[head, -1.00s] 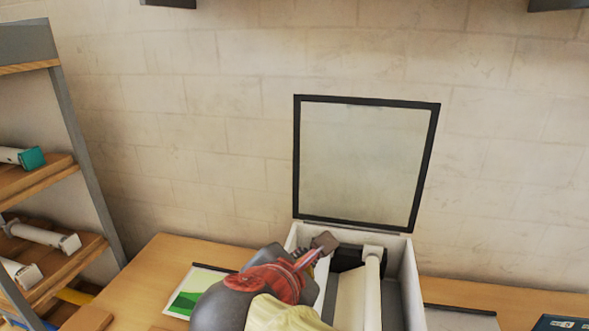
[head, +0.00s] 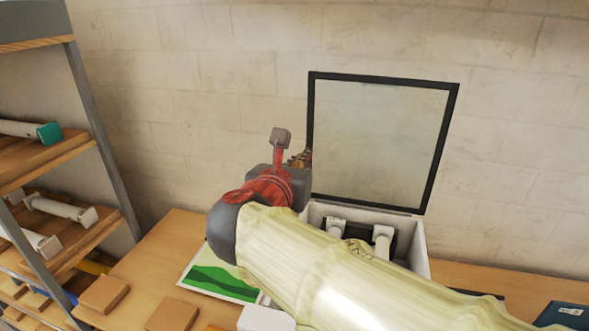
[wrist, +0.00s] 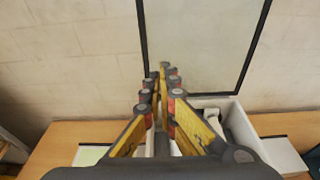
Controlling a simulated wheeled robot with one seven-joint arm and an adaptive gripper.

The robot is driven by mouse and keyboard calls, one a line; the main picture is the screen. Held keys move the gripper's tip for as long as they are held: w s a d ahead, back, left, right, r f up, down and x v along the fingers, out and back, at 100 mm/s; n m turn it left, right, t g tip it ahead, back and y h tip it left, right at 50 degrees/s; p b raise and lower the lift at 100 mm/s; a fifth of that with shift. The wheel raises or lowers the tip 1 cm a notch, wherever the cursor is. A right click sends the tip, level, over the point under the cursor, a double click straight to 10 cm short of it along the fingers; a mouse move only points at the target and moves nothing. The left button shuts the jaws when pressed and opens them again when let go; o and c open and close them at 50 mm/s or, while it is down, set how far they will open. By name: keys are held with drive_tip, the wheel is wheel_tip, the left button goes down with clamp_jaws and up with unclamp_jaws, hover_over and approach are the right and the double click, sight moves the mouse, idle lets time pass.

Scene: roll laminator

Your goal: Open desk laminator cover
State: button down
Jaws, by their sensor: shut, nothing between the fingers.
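The laminator cover (head: 380,145), a clear panel in a black frame, stands upright, raised at the back of the white laminator body (head: 421,245). It also shows in the wrist view (wrist: 200,45). The body is open at the top and white rollers (head: 382,241) show inside. My gripper (head: 303,158) is at the left edge of the cover, above the body's back left corner. In the wrist view my gripper (wrist: 163,68) has its fingers together in front of the cover, with nothing between them. I cannot tell whether it touches the frame. My arm hides the front of the body.
A shelf rack (head: 95,130) with white rolls stands at the left. A green and white picture sheet (head: 215,280) and wooden blocks (head: 103,294) lie on the wooden desk (head: 160,245). A dark blue item (head: 566,315) is at the lower right. The wall is close behind.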

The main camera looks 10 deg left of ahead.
drive_tip(key=w, duration=0.1)
drive_tip(key=w+r, duration=0.2)
drive_tip(key=w, duration=0.1)
drive_tip(key=shift+d, duration=0.1)
drive_tip(key=shift+r+p, duration=0.1)
drive_tip(key=shift+p, duration=0.3)
drive_tip(key=g+p, duration=0.2)
drive_tip(key=p, duration=1.7)
approach(327, 75)
wheel_tip(327, 75, down, 2)
drive_tip(key=w+d, duration=0.1)
drive_tip(key=w, duration=0.1)
drive_tip(key=shift+w+d+f+p, duration=0.1)
drive_tip(key=shift+w+f+p, duration=0.1)
drive_tip(key=shift+w+p, duration=0.35)
drive_tip(key=shift+w, duration=0.1)
